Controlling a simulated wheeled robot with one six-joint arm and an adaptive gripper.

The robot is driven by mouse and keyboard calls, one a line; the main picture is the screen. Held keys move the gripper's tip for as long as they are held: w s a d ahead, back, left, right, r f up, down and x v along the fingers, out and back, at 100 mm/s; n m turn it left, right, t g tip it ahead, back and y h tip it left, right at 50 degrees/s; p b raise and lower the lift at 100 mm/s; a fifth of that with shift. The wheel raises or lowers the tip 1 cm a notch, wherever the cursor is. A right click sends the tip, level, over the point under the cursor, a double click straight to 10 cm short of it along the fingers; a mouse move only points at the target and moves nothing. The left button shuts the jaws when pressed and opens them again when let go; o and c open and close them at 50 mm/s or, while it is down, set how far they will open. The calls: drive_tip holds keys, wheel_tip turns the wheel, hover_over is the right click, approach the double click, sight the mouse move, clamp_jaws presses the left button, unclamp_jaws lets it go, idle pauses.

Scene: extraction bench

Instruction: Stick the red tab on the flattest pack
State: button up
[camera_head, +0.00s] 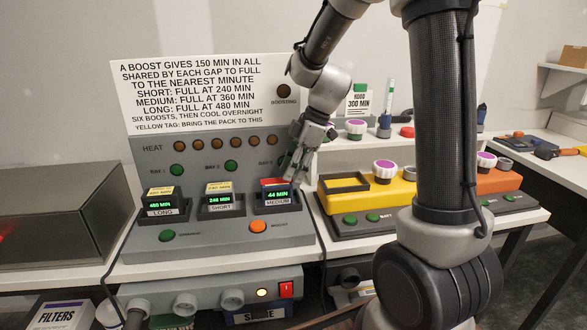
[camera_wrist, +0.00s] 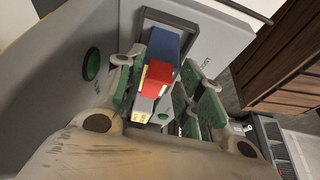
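Three packs sit in bays on the grey charger. The MEDIUM pack (camera_head: 276,194) at the right reads 44 MIN, the lowest reading. The SHORT pack (camera_head: 219,199) reads about 240 MIN. The LONG pack (camera_head: 159,207) has a small, hard-to-read figure. A red tab (camera_head: 273,182) shows at the top of the MEDIUM pack; whether it is stuck down is unclear. In the wrist view the red tab (camera_wrist: 158,76) lies between my fingers, over a blue block. My gripper (camera_head: 292,163) is just above this bay, its fingers (camera_wrist: 168,80) apart on either side.
A sign board (camera_head: 198,95) stands behind the charger. Yellow tags show on the LONG and SHORT packs. A yellow unit (camera_head: 372,190) with a black frame stands to the right, an orange unit (camera_head: 500,180) beyond it. A dark box (camera_head: 60,210) stands at the left.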

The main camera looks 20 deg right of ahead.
drive_tip(key=shift+r, duration=0.1)
drive_tip(key=v, duration=1.2)
